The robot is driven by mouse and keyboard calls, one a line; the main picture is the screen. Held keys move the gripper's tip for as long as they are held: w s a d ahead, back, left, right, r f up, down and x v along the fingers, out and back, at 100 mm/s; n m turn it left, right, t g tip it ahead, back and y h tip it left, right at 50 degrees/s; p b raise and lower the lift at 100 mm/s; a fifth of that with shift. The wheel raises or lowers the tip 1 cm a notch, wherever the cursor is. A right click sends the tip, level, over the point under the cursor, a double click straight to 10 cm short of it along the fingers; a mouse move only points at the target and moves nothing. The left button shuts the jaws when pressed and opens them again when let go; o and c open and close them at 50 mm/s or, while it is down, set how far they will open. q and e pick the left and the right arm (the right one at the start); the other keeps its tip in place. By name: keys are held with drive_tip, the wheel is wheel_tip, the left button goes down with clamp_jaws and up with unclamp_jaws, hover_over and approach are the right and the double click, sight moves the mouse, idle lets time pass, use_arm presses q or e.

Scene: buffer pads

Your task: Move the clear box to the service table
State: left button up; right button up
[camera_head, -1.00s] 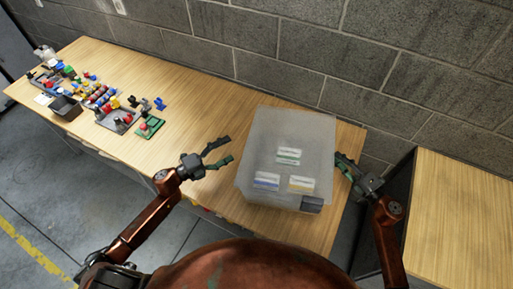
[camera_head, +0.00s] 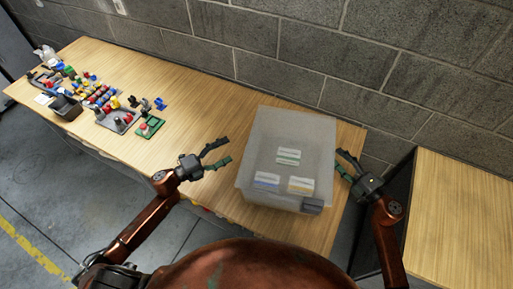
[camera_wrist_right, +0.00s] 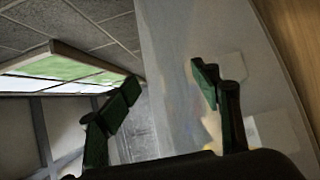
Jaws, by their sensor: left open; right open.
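The clear box (camera_head: 285,150) is a frosted, see-through container on the right part of the long wooden table, with several coloured labels showing on it. My left gripper (camera_head: 222,153) is open to the left of the box, its fingers pointing towards the box with a gap between. My right gripper (camera_head: 343,163) is open at the box's right side, its fingertips close to the wall. In the right wrist view the box (camera_wrist_right: 205,35) fills the middle and right behind the open right gripper (camera_wrist_right: 165,85); I cannot tell whether they touch.
The long wooden table (camera_head: 190,110) holds several small coloured parts, a green tray (camera_head: 149,127) and a dark bin (camera_head: 67,107) at its left. A second wooden table (camera_head: 460,220) stands at the right, across a dark gap. A block wall (camera_head: 300,40) runs behind.

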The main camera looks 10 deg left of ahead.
drive_tip(key=v, duration=1.2)
idle(0.3)
